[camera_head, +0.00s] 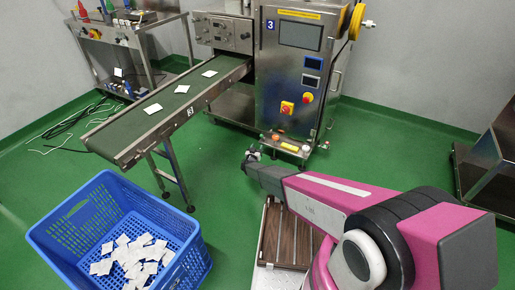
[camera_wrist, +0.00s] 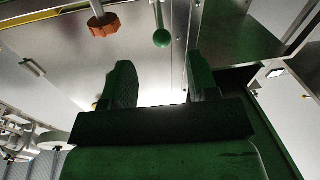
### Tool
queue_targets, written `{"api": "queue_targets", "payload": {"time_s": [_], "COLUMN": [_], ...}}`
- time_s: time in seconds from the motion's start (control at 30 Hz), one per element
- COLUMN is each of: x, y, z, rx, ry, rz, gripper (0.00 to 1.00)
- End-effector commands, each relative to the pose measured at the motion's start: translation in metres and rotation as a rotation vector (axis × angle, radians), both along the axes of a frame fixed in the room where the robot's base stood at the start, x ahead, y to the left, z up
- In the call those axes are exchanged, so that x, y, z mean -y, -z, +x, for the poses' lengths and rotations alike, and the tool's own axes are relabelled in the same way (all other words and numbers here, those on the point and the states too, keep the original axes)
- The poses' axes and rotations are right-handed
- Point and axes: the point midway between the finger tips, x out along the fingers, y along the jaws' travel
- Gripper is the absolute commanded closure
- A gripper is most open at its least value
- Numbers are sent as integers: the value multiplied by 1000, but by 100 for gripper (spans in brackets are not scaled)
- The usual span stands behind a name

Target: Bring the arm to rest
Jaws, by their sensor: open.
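My arm reaches from the lower right of the head view, pink and grey, towards the machine. My gripper (camera_head: 251,158) is at its far end, small in the head view, in front of the machine's lower part. In the wrist view my gripper (camera_wrist: 160,88) shows two dark fingers spread apart with nothing between them. It holds nothing.
The packing machine (camera_head: 292,80) stands at the back, with a conveyor (camera_head: 150,115) carrying several white teabags. A blue crate (camera_head: 75,238) with several teabags stands lower left. A brown slatted surface (camera_head: 285,235) lies below my arm. A metal table (camera_head: 490,165) is at right.

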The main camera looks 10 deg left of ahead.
Motion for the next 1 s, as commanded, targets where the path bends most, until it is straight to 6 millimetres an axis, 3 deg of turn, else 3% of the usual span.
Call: {"api": "queue_targets", "payload": {"time_s": [0.23,0.37,0.47,0.67,0.8,1.0], "x": [1,23,63,170,242,322], "y": [-1,-20,-51,-125,-172,-228], "z": [0,-2,-7,-35,-72,-143], "rx": [-1,-17,-58,-245,-444,-790], "ry": [3,57,159,424,578,691], "rz": [-1,-15,-43,-107,-129,-112], "gripper": [46,46,46,46,46,46]}}
